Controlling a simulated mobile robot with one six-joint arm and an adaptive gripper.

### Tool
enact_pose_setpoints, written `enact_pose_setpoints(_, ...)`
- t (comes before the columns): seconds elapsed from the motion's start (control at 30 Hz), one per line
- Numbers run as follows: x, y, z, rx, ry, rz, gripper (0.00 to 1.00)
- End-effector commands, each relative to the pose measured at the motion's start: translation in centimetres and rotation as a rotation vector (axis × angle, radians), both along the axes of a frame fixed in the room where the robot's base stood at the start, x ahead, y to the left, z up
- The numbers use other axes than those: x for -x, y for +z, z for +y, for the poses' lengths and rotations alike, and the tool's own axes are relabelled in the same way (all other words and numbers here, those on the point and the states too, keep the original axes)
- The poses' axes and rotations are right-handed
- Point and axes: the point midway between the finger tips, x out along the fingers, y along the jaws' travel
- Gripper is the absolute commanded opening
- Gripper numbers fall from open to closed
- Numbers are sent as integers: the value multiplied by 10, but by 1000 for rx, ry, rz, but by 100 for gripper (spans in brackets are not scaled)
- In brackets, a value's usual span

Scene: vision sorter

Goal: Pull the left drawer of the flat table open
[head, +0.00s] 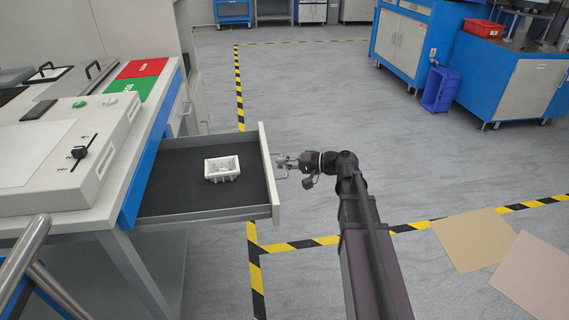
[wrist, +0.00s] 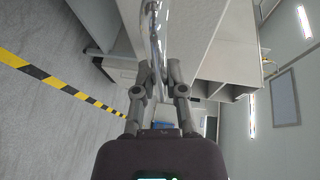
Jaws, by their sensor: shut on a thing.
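The drawer (head: 160,204) of the flat table (head: 110,218) is pulled well out in the head view, with its dark floor showing. A small white open box (head: 222,169) sits inside it. The drawer's front panel (head: 268,172) is pale, with a metal handle (head: 281,170) on its outer face. My gripper (head: 284,165) is at the handle. In the wrist view my gripper (wrist: 158,72) has its fingers closed around the handle (wrist: 154,30). The exact finger contact is small and partly hidden.
Flat boards (head: 475,240) lie on the floor at right. Blue cabinets (head: 402,38) and a blue crate (head: 440,89) stand farther back. The floor beyond the drawer is clear.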

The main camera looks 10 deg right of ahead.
Motion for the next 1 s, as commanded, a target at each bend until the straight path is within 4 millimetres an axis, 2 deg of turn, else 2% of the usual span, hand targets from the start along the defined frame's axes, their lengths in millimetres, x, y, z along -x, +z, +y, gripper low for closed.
enact_pose_setpoints(0.33,3,-1,11,4,19,2,0)
enact_pose_setpoints(0.37,3,-1,11,4,20,2,21)
enact_pose_setpoints(0.4,3,-1,12,3,20,2,33)
enact_pose_setpoints(0.47,3,-1,12,3,19,2,51)
enact_pose_setpoints(1.0,1,0,12,1,17,1,51)
